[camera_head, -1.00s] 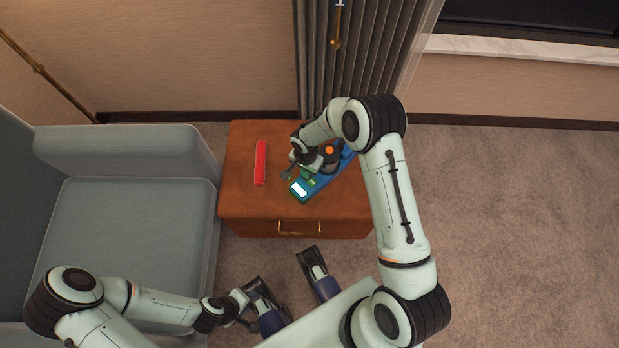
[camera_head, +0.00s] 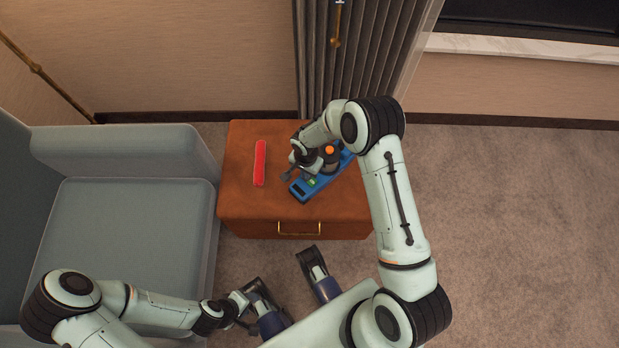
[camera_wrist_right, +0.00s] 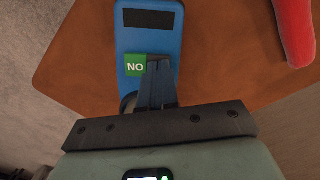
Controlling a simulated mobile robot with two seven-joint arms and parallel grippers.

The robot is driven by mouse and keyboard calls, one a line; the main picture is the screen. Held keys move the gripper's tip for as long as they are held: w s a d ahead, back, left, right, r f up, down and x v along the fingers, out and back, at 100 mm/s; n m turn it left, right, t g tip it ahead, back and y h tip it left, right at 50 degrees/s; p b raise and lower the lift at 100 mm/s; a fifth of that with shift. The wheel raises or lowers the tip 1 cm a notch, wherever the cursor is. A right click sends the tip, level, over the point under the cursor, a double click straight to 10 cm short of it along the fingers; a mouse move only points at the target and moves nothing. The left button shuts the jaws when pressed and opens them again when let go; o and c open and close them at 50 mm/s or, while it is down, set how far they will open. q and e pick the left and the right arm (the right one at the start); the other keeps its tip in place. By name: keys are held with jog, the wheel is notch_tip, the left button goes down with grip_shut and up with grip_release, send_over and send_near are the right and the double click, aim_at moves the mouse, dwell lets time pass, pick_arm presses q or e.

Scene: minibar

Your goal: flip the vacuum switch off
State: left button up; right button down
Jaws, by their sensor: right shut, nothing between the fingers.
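The blue vacuum (camera_head: 325,181) lies slantwise on the brown cabinet, partly covered by my right arm. Its end display (camera_head: 299,190) is dark, and it is also dark in the right wrist view (camera_wrist_right: 149,18). A green switch patch (camera_wrist_right: 135,65) with letters that read "NO" from this side sits below the display. My right gripper (camera_head: 287,174) is shut and empty; in the wrist view its fingertips (camera_wrist_right: 158,64) are right beside the green patch. I cannot tell whether they touch it. My left gripper (camera_head: 241,299) is low at the left, away from the cabinet, its jaws unclear.
A red bar-shaped object (camera_head: 260,163) lies on the cabinet (camera_head: 238,195), left of the vacuum. A grey armchair (camera_head: 130,235) stands close on the left. A curtain (camera_head: 355,60) hangs behind. Open carpet (camera_head: 520,220) is at the right.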

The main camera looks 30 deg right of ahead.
pick_arm(q)
jog(key=shift+f, duration=0.55)
pick_arm(e)
jog(key=shift+f, duration=0.1)
jog(key=shift+r+p, duration=2.2)
jog(key=shift+r, duration=1.35)
pick_arm(q)
notch_tip(320, 180, up, 5)
jog(key=shift+w+f, duration=0.1)
jog(key=shift+w, duration=0.05)
notch_tip(320, 180, up, 10)
jog(key=p, duration=1.1)
jog(key=shift+d+r+g, duration=0.15)
jog(key=shift+r+g, duration=0.1)
jog(key=shift+g, duration=0.15)
pick_arm(e)
jog(key=s+a+r+n+y, duration=0.1)
jog(key=s+a+n, duration=0.1)
jog(key=s, duration=0.6)
jog(key=s+a+r+n+y, duration=0.1)
jog(key=s+a+n, duration=0.2)
jog(key=s, duration=0.6)
jog(key=s+a+n+g+y, duration=0.1)
jog(key=s+a+n, duration=0.2)
jog(key=s+a, duration=0.2)
jog(key=s, duration=0.3)
jog(key=shift+s+r+y, duration=0.3)
jog(key=shift+s+r, duration=0.05)
jog(key=shift+r, duration=0.05)
jog(key=shift+a, duration=0.1)
